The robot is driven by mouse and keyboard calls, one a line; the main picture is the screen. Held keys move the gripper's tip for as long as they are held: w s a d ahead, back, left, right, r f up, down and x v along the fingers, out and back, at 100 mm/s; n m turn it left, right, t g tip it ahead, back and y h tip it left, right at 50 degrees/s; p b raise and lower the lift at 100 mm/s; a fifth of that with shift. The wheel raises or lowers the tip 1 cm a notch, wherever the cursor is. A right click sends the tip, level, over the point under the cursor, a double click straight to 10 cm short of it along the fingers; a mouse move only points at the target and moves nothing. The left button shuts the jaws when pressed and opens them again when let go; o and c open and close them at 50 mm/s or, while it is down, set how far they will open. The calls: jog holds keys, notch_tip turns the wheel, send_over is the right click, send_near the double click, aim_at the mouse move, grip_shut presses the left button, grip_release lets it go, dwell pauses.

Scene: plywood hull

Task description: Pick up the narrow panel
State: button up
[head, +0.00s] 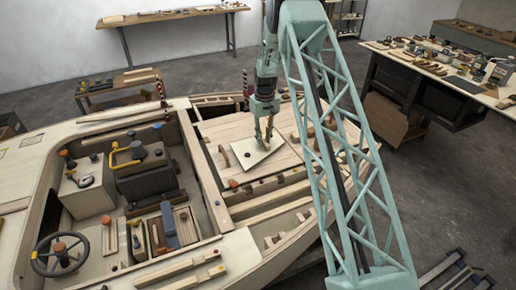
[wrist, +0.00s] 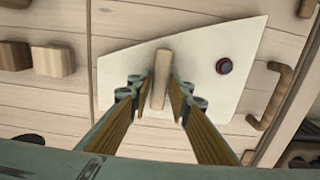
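A pale, tapering flat panel (wrist: 205,62), which I take to be the narrow panel, lies on the planked deck. The panel also shows in the head view (head: 250,155), below my gripper (head: 264,143). In the wrist view my gripper (wrist: 157,88) is open, its fingertips on either side of the bar. A gap shows on the left of the bar; the right fingertip is very close, and contact cannot be told.
A curved brown handle (wrist: 270,95) stands right of the panel, and wooden blocks (wrist: 52,60) sit to its left. The boat's cockpit with a steering wheel (head: 60,254) is on the left. A cluttered workbench (head: 440,65) stands at the back right, with open floor before it.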

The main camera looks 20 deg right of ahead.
aim_at(264, 141)
grip_shut()
jog(key=shift+r, duration=0.15)
jog(key=shift+r, duration=1.75)
jog(key=shift+s+r, duration=0.1)
jog(key=shift+s, duration=0.1)
jog(key=s+a, duration=0.2)
jog(key=s, duration=0.5)
jog(key=s+a+r, duration=0.1)
jog(key=s+a, duration=0.2)
jog(key=s, duration=0.4)
jog(key=shift+s+a+r, duration=0.15)
jog(key=shift+s+r, duration=0.1)
jog(key=shift+s, duration=0.05)
